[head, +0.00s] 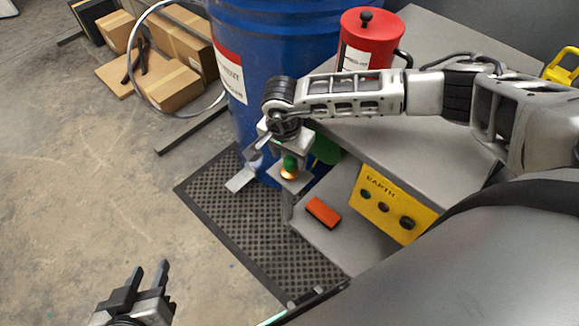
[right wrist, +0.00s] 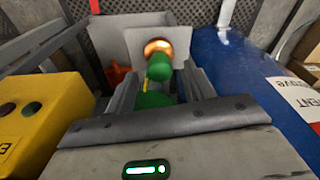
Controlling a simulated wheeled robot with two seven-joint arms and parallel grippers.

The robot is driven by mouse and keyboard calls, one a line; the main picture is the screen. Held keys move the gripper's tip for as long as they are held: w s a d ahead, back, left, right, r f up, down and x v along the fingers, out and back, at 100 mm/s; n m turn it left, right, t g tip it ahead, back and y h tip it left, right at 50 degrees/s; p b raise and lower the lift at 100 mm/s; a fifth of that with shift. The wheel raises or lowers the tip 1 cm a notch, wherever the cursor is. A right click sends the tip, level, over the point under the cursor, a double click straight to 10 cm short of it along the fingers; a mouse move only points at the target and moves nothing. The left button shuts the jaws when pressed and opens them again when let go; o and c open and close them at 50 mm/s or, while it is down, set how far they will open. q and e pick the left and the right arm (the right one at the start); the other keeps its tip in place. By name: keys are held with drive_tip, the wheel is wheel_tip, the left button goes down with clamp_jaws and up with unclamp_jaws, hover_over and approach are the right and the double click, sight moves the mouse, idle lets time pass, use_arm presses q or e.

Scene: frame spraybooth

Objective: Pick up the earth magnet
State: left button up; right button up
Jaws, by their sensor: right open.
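The earth magnet appears to be the green-handled piece with a copper-coloured disc (head: 290,164), at a small grey plate by the near corner of the grey cart. It also shows in the right wrist view (right wrist: 158,62), in line with the gap between the fingers. My right gripper (head: 272,158) is open and reaches down right at the magnet. In the right wrist view its grey fingers (right wrist: 163,84) lie on either side of the green handle; I cannot tell whether they touch it. My left gripper (head: 148,270) is open and empty, low over the floor at bottom left.
The grey cart (head: 420,50) carries a red can (head: 372,40) and a yellow EARTH box (head: 391,205). An orange-red block (head: 323,212) lies on its lower shelf. A blue drum (head: 262,50) stands close behind my right gripper, beside a black perforated mat (head: 245,235). Cardboard boxes (head: 170,85) lie beyond.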

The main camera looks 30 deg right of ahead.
sight(289, 159)
wheel_tip(289, 159, down, 3)
drive_tip(key=shift+d+r, duration=0.1)
drive_tip(key=shift+f, duration=0.4)
drive_tip(key=shift+w, duration=0.1)
clamp_jaws()
drive_tip(key=shift+r, duration=0.1)
